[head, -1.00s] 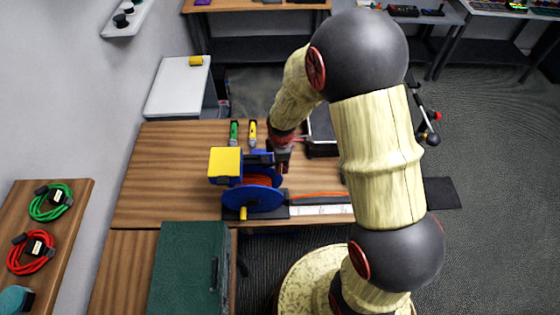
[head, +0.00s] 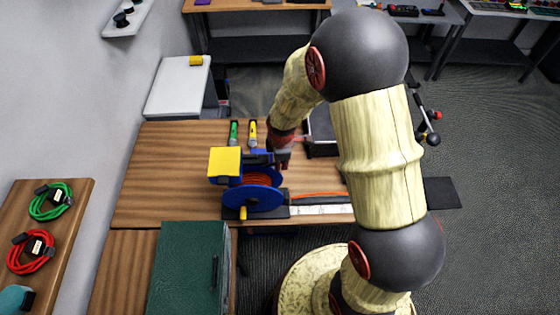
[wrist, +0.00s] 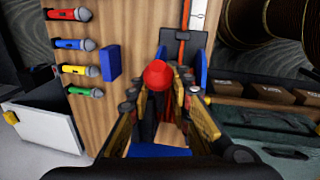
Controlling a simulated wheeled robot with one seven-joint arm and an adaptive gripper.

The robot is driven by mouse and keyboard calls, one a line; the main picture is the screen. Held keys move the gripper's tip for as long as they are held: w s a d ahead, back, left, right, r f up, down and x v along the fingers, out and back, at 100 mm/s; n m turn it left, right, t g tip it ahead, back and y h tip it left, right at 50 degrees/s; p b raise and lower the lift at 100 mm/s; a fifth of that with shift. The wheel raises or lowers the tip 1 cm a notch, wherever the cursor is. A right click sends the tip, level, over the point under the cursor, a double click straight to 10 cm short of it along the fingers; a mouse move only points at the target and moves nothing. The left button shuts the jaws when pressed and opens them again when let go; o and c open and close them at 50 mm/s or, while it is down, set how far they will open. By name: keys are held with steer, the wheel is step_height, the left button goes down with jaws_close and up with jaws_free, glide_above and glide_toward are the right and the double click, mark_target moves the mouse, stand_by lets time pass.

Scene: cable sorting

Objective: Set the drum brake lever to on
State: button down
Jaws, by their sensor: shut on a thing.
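The cable drum (head: 262,199) has blue flanges and red cable between them. It stands on a dark base near the front edge of the wooden table, with a yellow block (head: 225,161) at its upper left. My gripper (head: 280,158) is at the drum's back right side. In the wrist view a red ball knob (wrist: 158,75), which looks like the brake lever's end, sits between the fingers of my gripper (wrist: 160,100). The fingers are shut on the lever. Its lower part is hidden by the fingers, and no on or off mark is readable.
Several coloured microphone-like items, one of them red (wrist: 68,15), lie on the table beside the drum. A white ruler strip (head: 322,210) and a black tray (head: 322,135) are to the right. A green case (head: 188,268) stands in front. The table's left part is clear.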

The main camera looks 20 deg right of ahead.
mark_target(268, 164)
steer(key=shift+w+a+r+h, duration=0.15)
steer(key=shift+w+r+h, duration=0.05)
steer(key=shift+r+h, duration=0.1)
stand_by(0.5)
steer(key=shift+w+a+r+g+h+b, duration=0.1)
steer(key=shift+a+r+g+h+b, duration=0.2)
steer(key=shift+h+b, duration=0.3)
steer(key=shift+w+a+r+g+h+b, duration=0.1)
steer(key=shift+a+r+g+h+b, duration=0.15)
steer(key=shift+h+b, duration=0.3)
steer(key=h, duration=0.1)
steer(key=a+r+h+b, duration=0.1)
steer(key=shift+w+a+g+h, duration=0.15)
steer(key=shift+w+g+h, duration=0.1)
steer(key=shift+h, duration=0.1)
steer(key=h, duration=0.1)
steer(key=a+h, duration=0.1)
steer(key=shift+w+a+r+n+g+h, duration=0.15)
steer(key=shift+r+n+g+h, duration=0.15)
steer(key=shift+n+g, duration=0.1)
steer(key=shift+w+a+r+g+h, duration=0.1)
steer(key=shift+w+a+g+h, duration=0.1)
steer(key=shift+a+h, duration=0.45)
steer(key=shift+w+a+r+g+h, duration=0.1)
steer(key=shift+a+g+h, duration=0.15)
steer(key=shift+h, duration=0.8)
steer(key=c, duration=1.9)
jaws_free()
steer(key=o, duration=0.3)
steer(key=shift+f, duration=0.1)
